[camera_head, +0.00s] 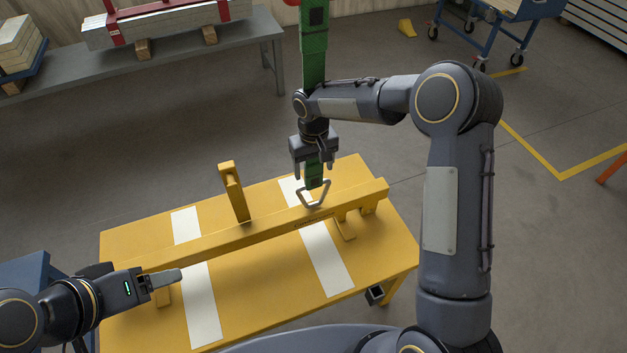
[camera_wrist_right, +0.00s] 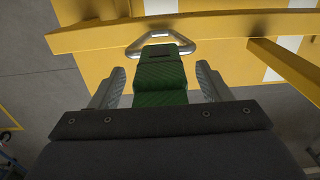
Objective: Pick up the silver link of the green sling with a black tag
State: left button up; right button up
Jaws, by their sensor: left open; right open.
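The green sling (camera_head: 314,55) hangs down from the top of the head view, with a black tag (camera_head: 316,17) near the top. Its silver link (camera_head: 314,194) hangs at the lower end, close to the yellow beam. The link also shows in the right wrist view (camera_wrist_right: 161,43), beyond the green strap (camera_wrist_right: 160,78). My right gripper (camera_head: 313,172) is open, with its fingers on either side of the strap just above the link. In the right wrist view its fingers (camera_wrist_right: 160,88) stand apart from the strap. My left gripper (camera_head: 163,283) is open and empty at the table's left side.
A yellow beam frame (camera_head: 260,231) with an upright post (camera_head: 233,192) lies across the yellow table (camera_head: 262,280), which has white strips. A grey bench (camera_head: 180,57) with loads stands behind. A blue cart (camera_head: 530,10) is at the back right.

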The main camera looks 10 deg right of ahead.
jog(key=shift+f, duration=1.4)
jog(key=shift+r, duration=0.1)
jog(key=c, duration=1.3)
jog(key=shift+r, duration=0.6)
jog(key=s+a+r+b, duration=0.1)
jog(key=s+a+r, duration=0.6)
jog(key=a+r, duration=0.4)
jog(key=shift+a+r, duration=0.4)
jog(key=shift+a, duration=0.2)
